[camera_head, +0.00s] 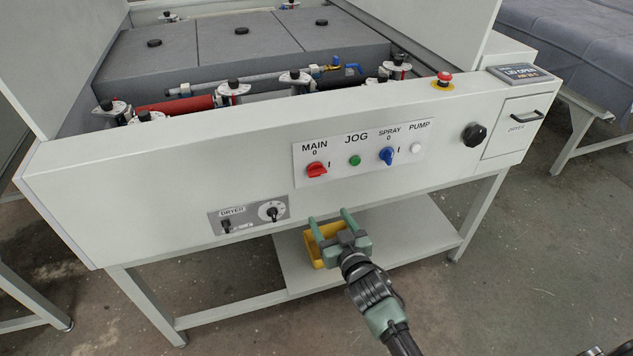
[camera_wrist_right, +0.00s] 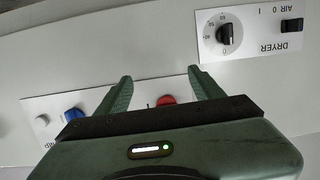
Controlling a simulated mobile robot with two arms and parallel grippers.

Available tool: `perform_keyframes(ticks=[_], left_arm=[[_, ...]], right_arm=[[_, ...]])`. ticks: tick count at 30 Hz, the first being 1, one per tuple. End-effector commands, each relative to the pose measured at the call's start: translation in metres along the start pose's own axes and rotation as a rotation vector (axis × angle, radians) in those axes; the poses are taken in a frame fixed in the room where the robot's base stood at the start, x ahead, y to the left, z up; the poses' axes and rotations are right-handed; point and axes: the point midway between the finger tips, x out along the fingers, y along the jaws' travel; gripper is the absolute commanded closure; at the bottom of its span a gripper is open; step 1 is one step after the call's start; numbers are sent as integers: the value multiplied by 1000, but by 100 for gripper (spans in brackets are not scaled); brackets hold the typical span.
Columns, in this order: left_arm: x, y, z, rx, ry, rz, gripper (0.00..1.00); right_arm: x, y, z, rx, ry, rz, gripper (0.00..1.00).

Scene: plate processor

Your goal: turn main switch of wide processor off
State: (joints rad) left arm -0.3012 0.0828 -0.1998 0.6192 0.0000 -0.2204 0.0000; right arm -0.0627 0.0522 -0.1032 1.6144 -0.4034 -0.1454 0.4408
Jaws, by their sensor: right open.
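The wide processor's front panel (camera_head: 150,185) carries a white control plate. The red main switch (camera_head: 317,169) is at the plate's left, under the label MAIN, with 0 above it and I at its right. Its handle looks turned sideways toward I. My right gripper (camera_head: 329,217) is open and empty, below the main switch in the head view. In the right wrist view, the red switch (camera_wrist_right: 166,100) shows between the two green fingers (camera_wrist_right: 160,76), partly hidden by the gripper body. I see no contact with it. My left gripper is not in view.
The green JOG button (camera_head: 354,160), blue SPRAY switch (camera_head: 386,156) and white PUMP button (camera_head: 416,149) lie right of the main switch. The DRYER plate (camera_head: 245,222) is lower left. A red emergency button (camera_head: 444,77) sits on top. A yellow container (camera_head: 318,254) is below the panel.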

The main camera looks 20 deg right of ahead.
Motion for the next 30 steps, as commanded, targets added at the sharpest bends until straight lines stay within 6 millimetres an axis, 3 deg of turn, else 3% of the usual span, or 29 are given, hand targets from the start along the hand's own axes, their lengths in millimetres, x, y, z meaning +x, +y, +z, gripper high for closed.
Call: perform_keyframes(ticks=[1, 3, 6, 11, 21, 30], left_arm=[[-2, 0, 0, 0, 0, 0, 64], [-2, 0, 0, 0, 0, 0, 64], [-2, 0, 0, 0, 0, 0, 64], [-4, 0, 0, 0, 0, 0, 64], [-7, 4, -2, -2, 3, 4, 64], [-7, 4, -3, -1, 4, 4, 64]], right_arm=[[1, 2, -32, 5, 58, 4, 33], [1, 3, -61, 11, 113, 7, 33], [1, 4, -82, 14, 152, 9, 33], [17, 5, -89, 15, 159, 9, 33], [67, 5, -95, 14, 157, 9, 33], [77, 5, -96, 15, 155, 8, 33]])
